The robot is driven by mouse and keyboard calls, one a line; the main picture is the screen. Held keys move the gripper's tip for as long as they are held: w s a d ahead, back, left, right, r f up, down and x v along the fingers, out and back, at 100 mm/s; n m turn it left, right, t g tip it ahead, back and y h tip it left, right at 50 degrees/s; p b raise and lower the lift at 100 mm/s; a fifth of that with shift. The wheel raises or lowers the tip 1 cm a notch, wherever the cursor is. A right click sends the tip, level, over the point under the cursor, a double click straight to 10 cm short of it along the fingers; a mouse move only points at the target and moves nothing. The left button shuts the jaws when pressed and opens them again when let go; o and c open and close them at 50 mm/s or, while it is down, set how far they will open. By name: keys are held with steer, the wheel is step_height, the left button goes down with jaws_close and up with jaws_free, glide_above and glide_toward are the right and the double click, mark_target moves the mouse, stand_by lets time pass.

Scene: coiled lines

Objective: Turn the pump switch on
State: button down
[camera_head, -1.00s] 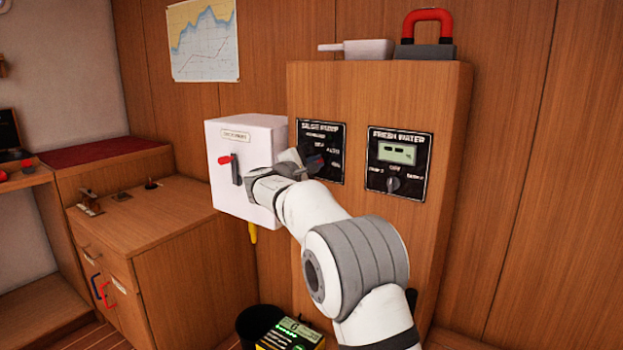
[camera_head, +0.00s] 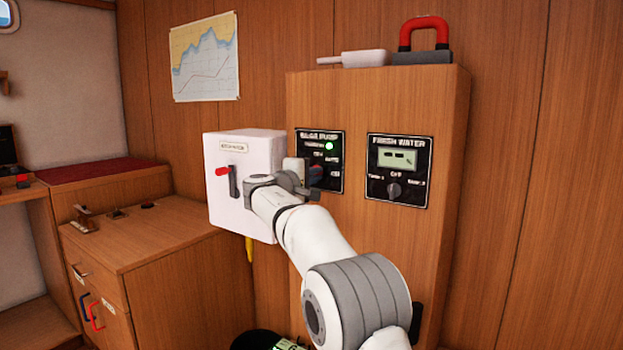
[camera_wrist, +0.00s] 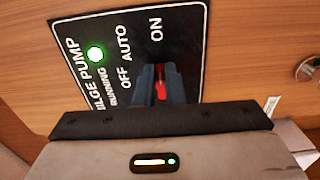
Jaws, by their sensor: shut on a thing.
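The bilge pump panel (camera_head: 334,160) is a black plate on the wooden cabinet, partly hidden by my gripper. Its green running lamp is lit; the lamp also shows in the wrist view (camera_wrist: 95,54). The panel is marked OFF, AUTO and ON. My gripper (camera_wrist: 160,85) is shut on the pump switch (camera_wrist: 161,91), whose red part shows between the fingers. In the wrist view the fingers are just below the ON mark. Most of the switch is hidden by the fingers.
A white box (camera_head: 230,185) with a red-handled lever stands close left of my gripper. The fresh water panel (camera_head: 400,170) is to the right. A red-handled padlock-shaped thing (camera_head: 424,40) and a white scoop-like thing (camera_head: 366,53) lie on the cabinet top.

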steer(key=shift+r, duration=0.1)
steer(key=c, duration=1.5)
jaws_free()
steer(key=v, duration=0.7)
steer(key=shift+s+a, duration=0.25)
steer(key=shift+s, duration=0.1)
steer(key=s+d+r+m+g+y+p, duration=0.25)
steer(key=s+d+m+g+p, duration=0.45)
steer(key=s+d+p, duration=1.05)
steer(key=s+f+m+g+y+p, duration=0.1)
steer(key=s+y+p, duration=0.1)
steer(key=s, duration=0.6)
steer(key=s+d+f+m+g+y+p, duration=0.1)
steer(key=s+g+y+p, duration=0.1)
steer(key=s+p, duration=0.3)
steer(key=s+d+f+m+g+y+p, duration=0.1)
steer(key=s+m+g+y+p, duration=0.1)
steer(key=s, duration=1.1)
steer(key=shift+s+f+y+p, duration=0.1)
steer(key=shift+y+p, duration=0.65)
steer(key=shift+p, duration=0.05)
